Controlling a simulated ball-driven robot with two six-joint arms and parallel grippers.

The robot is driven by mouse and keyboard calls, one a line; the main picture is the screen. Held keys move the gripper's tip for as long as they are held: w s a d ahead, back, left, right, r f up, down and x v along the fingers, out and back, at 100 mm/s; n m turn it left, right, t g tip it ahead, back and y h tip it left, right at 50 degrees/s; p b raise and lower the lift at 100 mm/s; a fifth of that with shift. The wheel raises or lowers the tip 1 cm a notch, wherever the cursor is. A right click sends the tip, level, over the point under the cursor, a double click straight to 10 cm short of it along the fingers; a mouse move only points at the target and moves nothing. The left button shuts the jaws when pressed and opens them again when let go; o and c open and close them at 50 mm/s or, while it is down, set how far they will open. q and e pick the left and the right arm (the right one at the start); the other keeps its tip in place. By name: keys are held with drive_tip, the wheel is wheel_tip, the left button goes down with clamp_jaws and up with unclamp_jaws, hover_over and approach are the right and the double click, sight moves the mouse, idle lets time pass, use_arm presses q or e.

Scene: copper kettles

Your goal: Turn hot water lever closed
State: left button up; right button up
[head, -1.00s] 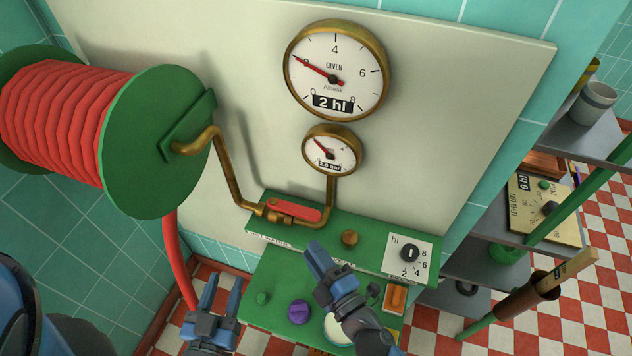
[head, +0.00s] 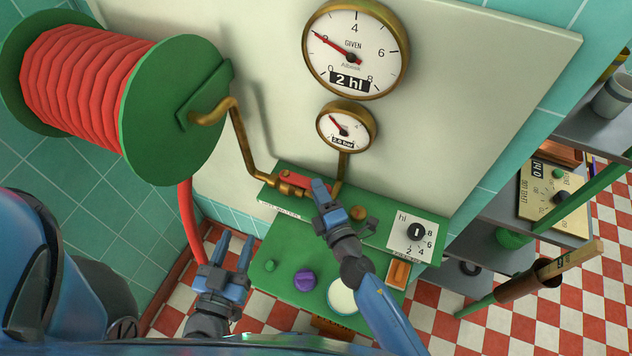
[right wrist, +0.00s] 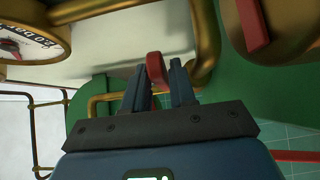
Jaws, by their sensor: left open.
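The hot water lever is a red handle (head: 308,181) on the brass pipe valve (head: 290,186) above the green panel. It lies along the pipe, pointing right. My right gripper (head: 322,190) is at the lever's right end and hides part of it. In the right wrist view, the lever's red end (right wrist: 155,70) sits between the two fingertips of that gripper (right wrist: 163,75). The gap there is about the lever's width; I cannot tell whether the fingers press on it. My left gripper (head: 231,250) is open and empty, low at the left of the panel.
The green panel (head: 265,245) carries a purple knob (head: 304,281), a brass knob (head: 357,213) and a dial (head: 416,232). Two gauges (head: 356,48) hang above. A red hose reel (head: 75,80) is at the left. Shelves (head: 590,125) stand at the right.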

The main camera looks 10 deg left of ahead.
drive_tip(key=shift+x, duration=1.1)
clamp_jaws()
